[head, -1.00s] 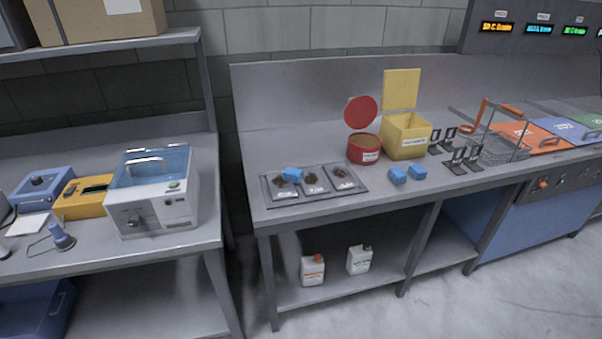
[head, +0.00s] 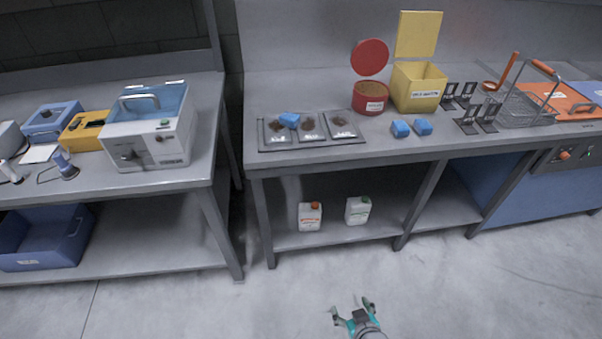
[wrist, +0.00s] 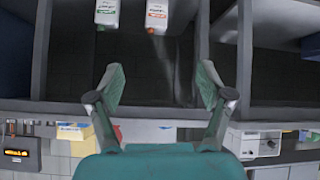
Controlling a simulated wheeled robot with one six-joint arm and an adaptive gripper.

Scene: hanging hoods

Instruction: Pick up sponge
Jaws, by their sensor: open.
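Three blue sponges show on the right-hand steel bench in the head view. One sponge (head: 289,120) lies on the left part of a grey tray (head: 293,147) with brown dirt patches. Two more sit side by side to the right of the tray, a left one (head: 400,128) and a right one (head: 422,126). My gripper (head: 353,304) is low in front of the bench, over the floor and well apart from every sponge. In the wrist view my gripper (wrist: 161,84) is open with nothing between its fingers. No sponge is clear in the wrist view.
A red tin (head: 370,98) and a yellow bin (head: 418,90), both with raised lids, stand behind the sponges. A wire basket (head: 523,108) is to the right. Two bottles, (head: 310,217) one with a red cap, stand on the lower shelf. The floor in front is clear.

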